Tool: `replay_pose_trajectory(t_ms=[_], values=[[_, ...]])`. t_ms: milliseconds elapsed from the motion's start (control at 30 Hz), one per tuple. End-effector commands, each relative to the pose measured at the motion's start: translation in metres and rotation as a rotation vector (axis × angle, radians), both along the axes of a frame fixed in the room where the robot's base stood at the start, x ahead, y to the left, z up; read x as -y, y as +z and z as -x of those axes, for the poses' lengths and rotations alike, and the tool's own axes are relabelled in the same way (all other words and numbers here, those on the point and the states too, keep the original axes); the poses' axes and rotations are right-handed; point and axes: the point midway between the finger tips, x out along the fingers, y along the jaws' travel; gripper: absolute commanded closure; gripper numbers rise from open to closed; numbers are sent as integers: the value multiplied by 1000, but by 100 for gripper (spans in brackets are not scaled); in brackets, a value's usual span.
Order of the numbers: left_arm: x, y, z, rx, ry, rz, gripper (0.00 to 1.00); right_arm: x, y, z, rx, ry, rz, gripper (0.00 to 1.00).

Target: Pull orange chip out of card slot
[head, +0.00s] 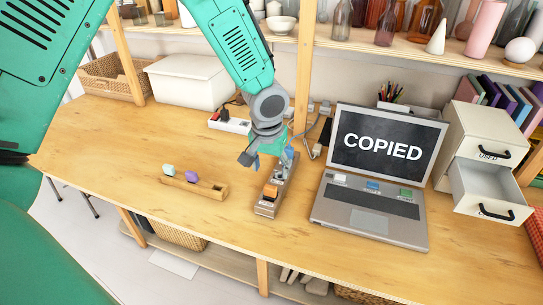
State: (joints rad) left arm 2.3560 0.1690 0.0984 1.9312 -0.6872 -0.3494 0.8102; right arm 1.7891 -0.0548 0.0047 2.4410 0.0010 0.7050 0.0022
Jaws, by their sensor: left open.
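The orange chip (270,190) stands upright in a slot near the front end of the long grey card holder (264,210) on the wooden table. My left gripper (267,160) is above and behind the chip, over the holder, with its fingers apart. I see no contact between the fingers and the orange chip. Part of the holder's far end is hidden behind the gripper. The laptop (331,208) to the right shows "COPIED" on its screen (375,162). My right gripper is out of view.
A wooden block (205,189) with a mint chip (168,169) and a purple chip (192,176) lies to the left. Small coloured chips sit along the laptop. A white drawer unit (478,130) with its lower drawer (488,207) pulled out stands at right.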

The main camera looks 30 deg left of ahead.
Motion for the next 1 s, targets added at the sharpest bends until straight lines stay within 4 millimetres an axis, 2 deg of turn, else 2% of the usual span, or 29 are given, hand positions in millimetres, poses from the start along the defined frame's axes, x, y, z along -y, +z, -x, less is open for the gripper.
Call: replay_pose_trajectory(t_ms=[33, 200, 500, 700, 967, 1000], values=[[-2, -14, -1, -4, 2, 1, 45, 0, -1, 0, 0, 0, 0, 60], [-7, -49, -6, -4, 1, 5, 45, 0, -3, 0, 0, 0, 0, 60], [-7, -92, -13, -1, 1, 5, 45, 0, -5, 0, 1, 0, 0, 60], [-5, -101, -15, 1, 1, 2, 45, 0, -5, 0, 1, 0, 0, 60], [-7, -103, -15, 1, 2, 5, 45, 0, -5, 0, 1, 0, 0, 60], [-8, -103, -15, 0, 2, 5, 59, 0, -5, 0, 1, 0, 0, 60]])
